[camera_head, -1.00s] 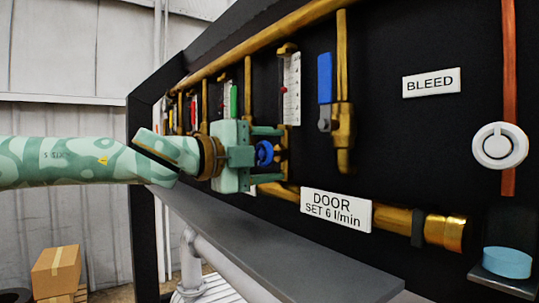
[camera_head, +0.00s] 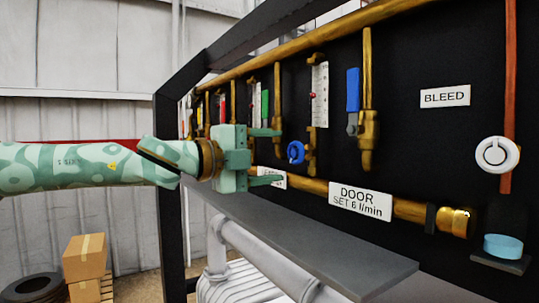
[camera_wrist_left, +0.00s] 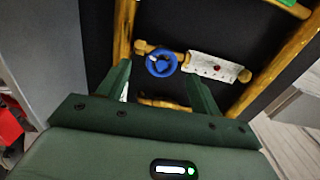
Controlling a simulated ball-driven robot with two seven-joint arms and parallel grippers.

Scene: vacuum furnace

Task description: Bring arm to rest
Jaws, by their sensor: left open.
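My left gripper (camera_head: 281,156) comes in from the left of the head view, in front of the black panel. Its two green fingers are apart with nothing between them. A small blue knob (camera_head: 296,152) on a brass fitting sits just beyond the fingertips, clear of them. In the left wrist view the same blue knob (camera_wrist_left: 161,62) shows ahead, between the lines of the two fingers. My right gripper is not in view.
The panel (camera_head: 420,150) carries brass pipes, a blue-handled valve (camera_head: 353,88), a white round knob (camera_head: 497,154) and flow gauges. A grey shelf (camera_head: 330,255) juts out below. Cardboard boxes (camera_head: 85,257) and a tire (camera_head: 35,288) stand on the floor at lower left.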

